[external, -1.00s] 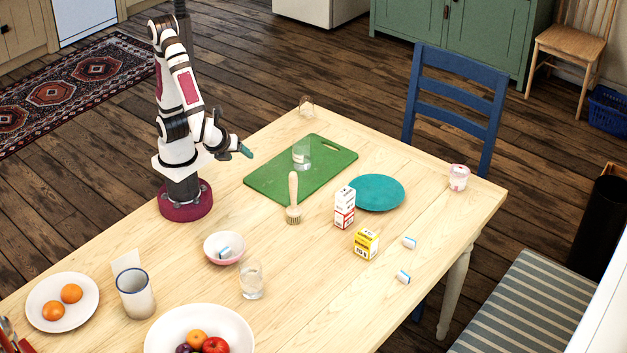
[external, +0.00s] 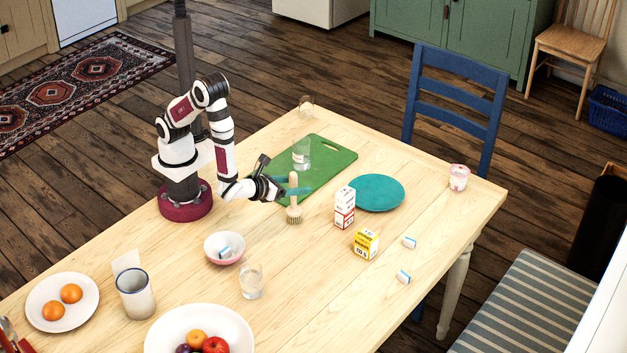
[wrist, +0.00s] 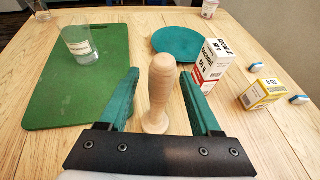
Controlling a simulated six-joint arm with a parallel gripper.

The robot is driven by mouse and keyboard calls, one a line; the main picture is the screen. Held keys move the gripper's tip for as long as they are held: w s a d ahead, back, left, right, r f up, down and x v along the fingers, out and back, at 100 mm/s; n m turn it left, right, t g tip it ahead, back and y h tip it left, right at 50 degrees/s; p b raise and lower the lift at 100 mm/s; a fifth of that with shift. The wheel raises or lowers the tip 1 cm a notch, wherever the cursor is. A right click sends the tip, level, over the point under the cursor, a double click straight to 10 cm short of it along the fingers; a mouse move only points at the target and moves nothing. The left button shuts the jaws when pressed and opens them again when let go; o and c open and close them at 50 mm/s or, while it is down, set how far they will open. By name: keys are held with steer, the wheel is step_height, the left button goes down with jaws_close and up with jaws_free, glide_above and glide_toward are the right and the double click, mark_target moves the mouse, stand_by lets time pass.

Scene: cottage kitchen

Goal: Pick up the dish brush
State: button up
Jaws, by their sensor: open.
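The dish brush (external: 294,214) has a pale wooden handle and a round bristle head. Its bristle head rests on the table and its handle points up. My gripper (external: 300,184) is open, with its teal fingers on either side of the handle. In the wrist view the handle (wrist: 161,90) stands between the two fingers (wrist: 160,100). A gap shows on both sides, wider at the left finger near the handle's top.
A green cutting board (external: 335,153) with a clear glass (external: 301,155) lies behind the brush. A teal plate (external: 385,192), a white-red carton (external: 345,208) and a yellow box (external: 365,244) are to the right. A pink-rimmed bowl (external: 213,244) and a drinking glass (external: 251,281) stand nearer.

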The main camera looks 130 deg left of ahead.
steer(key=shift+x, duration=1.1)
jaws_close()
stand_by(0.5)
